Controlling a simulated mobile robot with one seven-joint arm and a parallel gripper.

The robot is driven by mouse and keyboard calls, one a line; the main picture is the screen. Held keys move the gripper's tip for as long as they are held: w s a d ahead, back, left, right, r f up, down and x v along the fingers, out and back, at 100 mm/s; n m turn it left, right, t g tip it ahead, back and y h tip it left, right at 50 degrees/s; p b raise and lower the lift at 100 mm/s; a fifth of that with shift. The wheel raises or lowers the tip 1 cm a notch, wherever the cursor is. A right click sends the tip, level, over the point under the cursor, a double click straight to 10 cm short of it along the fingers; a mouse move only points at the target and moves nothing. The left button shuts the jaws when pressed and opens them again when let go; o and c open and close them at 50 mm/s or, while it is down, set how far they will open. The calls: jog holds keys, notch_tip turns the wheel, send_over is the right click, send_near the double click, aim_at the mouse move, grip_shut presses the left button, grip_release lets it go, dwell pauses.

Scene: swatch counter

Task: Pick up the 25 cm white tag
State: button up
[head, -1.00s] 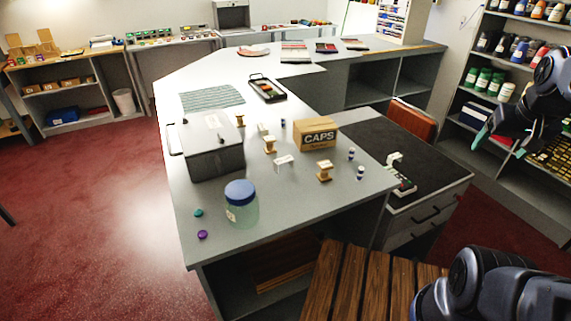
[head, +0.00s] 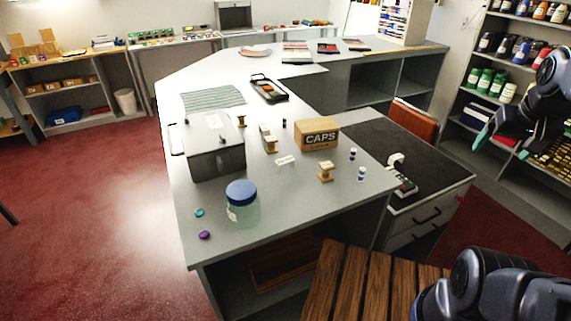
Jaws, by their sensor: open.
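A small white tag (head: 285,161) with dark marks too small to read stands on the grey counter (head: 290,215), left of a wooden spool (head: 325,171). Another small pale tag-like piece (head: 264,130) is farther back, by a second spool (head: 270,143). I cannot read which one says 25 cm. My gripper (head: 502,143), with teal fingertips, is at the far right edge, raised in front of the shelves and far from the tags. It is open, and nothing shows between its fingers.
A CAPS box (head: 319,140), a dark grey box (head: 216,155), a blue-lidded jar (head: 242,205) and small bottles (head: 361,173) surround the tags. Teal (head: 199,212) and purple (head: 204,235) caps lie near the left edge. A wooden slatted top (head: 345,290) is in front. The counter's front middle is clear.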

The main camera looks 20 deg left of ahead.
jog(key=w+a+r+n+g, duration=0.1)
jog(key=w+a+n, duration=0.2)
jog(key=w+a, duration=0.7)
jog(key=n+g, duration=0.4)
jog(key=n, duration=0.3)
send_over(285, 160)
notch_tip(285, 160, down, 14)
jog(key=shift+f, duration=5.35)
jog(key=c, duration=1)
jog(key=shift+r, duration=0.1)
jog(key=shift+c, duration=0.2)
